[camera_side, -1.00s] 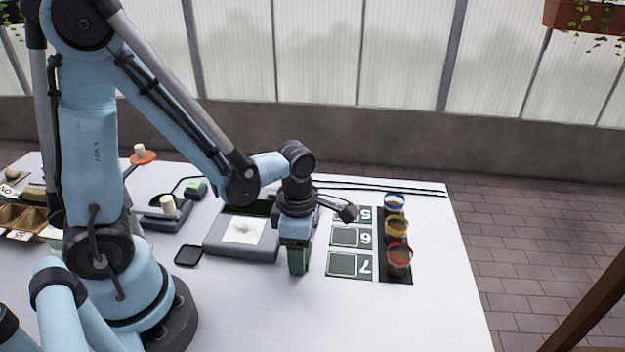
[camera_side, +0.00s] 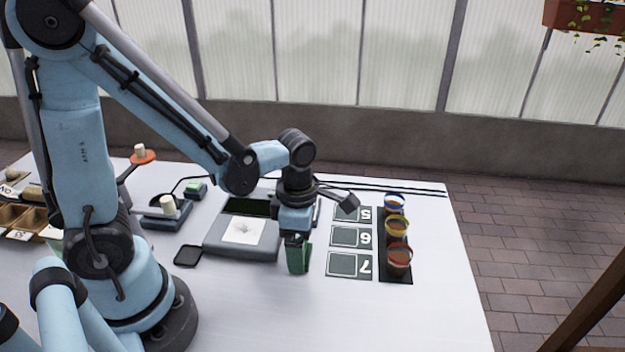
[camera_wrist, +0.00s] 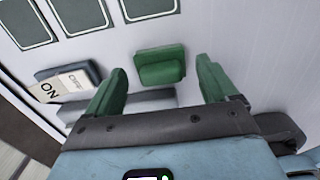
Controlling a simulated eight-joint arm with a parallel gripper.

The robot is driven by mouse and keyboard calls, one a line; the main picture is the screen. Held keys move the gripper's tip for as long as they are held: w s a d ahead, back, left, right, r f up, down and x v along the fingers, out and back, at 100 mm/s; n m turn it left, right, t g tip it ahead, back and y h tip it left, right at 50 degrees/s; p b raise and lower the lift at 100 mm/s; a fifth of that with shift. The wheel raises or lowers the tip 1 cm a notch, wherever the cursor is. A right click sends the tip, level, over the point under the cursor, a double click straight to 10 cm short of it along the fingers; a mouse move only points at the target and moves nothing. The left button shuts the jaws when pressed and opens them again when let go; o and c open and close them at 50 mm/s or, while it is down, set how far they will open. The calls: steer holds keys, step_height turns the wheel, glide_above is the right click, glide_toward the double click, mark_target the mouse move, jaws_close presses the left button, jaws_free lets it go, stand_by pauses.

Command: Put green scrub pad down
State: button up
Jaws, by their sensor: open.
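The green scrub pad (camera_wrist: 160,66) shows in the wrist view as a rounded green block on the pale surface, between and a little beyond my fingertips. A gap shows on both sides of it. My gripper (camera_wrist: 158,82) is open, with green fingers on either side. In the side view my gripper (camera_side: 299,260) points down, low over the white table, between the grey device and the numbered cards. There I cannot tell the pad from the green fingers.
The grey device (camera_side: 216,246) with a white panel is left of my gripper. Numbered dark cards (camera_side: 349,264) and several jars (camera_side: 398,257) on a black strip are to the right. A black square (camera_side: 188,256) lies further left. The front table (camera_side: 380,320) is clear.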

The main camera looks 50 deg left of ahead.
step_height(320, 180, up, 12)
steer(key=a+m+t, duration=0.2)
steer(key=m+t, duration=0.5)
steer(key=m, duration=2)
steer(key=shift+w+a, duration=0.3)
steer(key=shift+a, duration=0.1)
steer(key=shift+o, duration=0.5)
